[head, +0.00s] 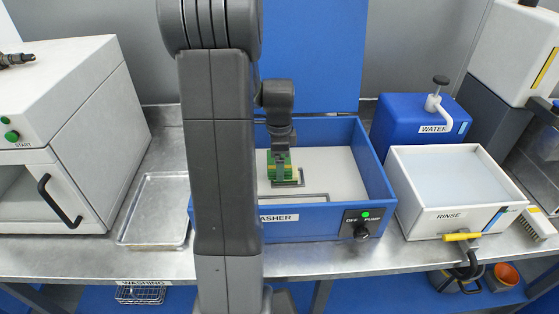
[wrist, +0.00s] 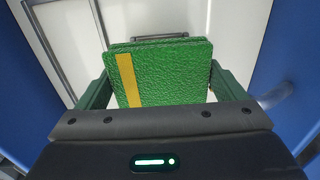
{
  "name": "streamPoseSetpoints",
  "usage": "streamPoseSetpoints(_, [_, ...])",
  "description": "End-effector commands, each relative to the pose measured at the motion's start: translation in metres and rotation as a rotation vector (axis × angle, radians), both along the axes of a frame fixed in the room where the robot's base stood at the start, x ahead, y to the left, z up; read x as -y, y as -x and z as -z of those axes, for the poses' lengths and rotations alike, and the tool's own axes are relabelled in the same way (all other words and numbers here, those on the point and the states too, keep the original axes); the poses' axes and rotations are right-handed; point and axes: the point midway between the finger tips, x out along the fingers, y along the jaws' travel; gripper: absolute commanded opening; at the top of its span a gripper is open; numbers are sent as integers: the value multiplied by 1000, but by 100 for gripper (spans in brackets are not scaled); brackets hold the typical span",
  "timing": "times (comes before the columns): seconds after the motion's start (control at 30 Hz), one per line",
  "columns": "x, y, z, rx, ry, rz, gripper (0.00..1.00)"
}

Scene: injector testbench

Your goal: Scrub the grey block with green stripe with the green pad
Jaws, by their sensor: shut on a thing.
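The green pad (wrist: 178,75) is textured and has a yellow stripe. In the wrist view it stands between the two green fingers of my gripper (wrist: 158,88), which is shut on it. In the head view my gripper (head: 281,164) points down inside the blue washer basin (head: 378,182), and the green pad shows at its tip, low over the pale floor. I cannot tell whether the pad touches anything below. I cannot make out the grey block with green stripe in either view; the pad or my arm may hide it.
Dark rectangular outlines mark the washer floor near the pad. The basin walls surround my gripper. A white rinse tub (head: 427,208) and a blue water container (head: 405,122) stand to the right. A metal tray (head: 158,212) and a white cabinet (head: 75,110) are at left. My arm hides the basin's left part.

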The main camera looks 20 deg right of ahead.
Motion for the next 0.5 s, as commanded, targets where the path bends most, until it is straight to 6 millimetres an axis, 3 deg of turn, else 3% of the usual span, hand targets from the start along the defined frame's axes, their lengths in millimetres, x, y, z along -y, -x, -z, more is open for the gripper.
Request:
streamPoseSetpoints(0.03, [0, 0, -13, 1, 0, 0, 72])
streamPoseSetpoints(0.5, [0, 0, -69, 1, 0, 0, 72])
